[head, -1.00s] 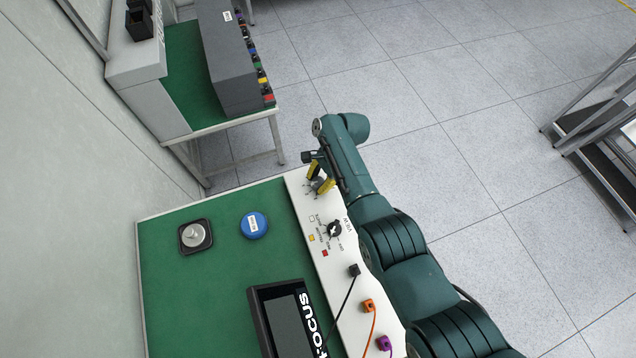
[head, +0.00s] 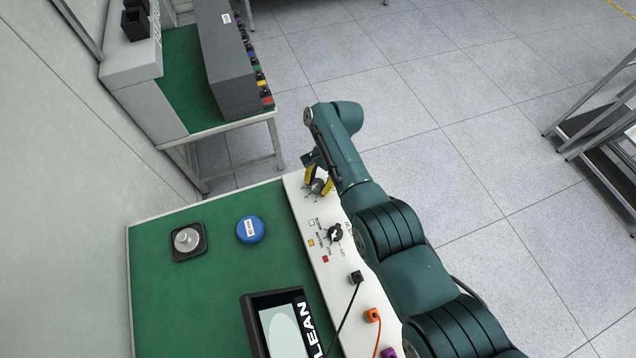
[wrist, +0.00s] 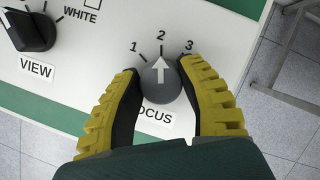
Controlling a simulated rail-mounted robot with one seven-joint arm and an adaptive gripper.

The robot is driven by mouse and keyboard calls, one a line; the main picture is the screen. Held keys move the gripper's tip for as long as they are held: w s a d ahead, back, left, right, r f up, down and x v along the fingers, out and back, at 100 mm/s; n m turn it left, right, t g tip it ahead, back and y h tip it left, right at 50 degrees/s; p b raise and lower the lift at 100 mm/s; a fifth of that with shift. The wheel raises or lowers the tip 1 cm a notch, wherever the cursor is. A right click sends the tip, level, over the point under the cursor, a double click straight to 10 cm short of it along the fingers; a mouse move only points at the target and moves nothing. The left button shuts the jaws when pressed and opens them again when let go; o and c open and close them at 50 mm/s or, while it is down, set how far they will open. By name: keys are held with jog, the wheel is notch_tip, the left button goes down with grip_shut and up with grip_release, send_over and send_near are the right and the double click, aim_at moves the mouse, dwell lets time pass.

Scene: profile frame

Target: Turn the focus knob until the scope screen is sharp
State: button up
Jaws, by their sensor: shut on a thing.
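The grey focus knob (wrist: 163,84) sits on the white panel (head: 321,253). In the wrist view its white arrow points at about 2 on a scale marked 1, 2, 3. My gripper (wrist: 159,75) is shut on the focus knob, one yellow finger on each side; it also shows at the panel's far end in the head view (head: 318,183). The scope screen (head: 284,331) stands on the green table, partly cut off by the frame's bottom.
A black VIEW knob (wrist: 32,30) is beside the focus knob, its scale including WHITE. Black (head: 357,277) and orange (head: 373,315) plugs with cables sit nearer on the panel. A blue round container (head: 250,230) and a black tray with a metal piece (head: 187,241) stand on the table.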

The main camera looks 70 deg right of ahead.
jog(key=shift+s+a+f, duration=0.1)
jog(key=shift+f, duration=0.1)
jog(key=o, duration=1.2)
jog(key=shift+r, duration=0.1)
jog(key=shift+r, duration=0.15)
jog(key=v, duration=1.1)
jog(key=shift+r, duration=0.35)
jog(key=shift+d, duration=0.25)
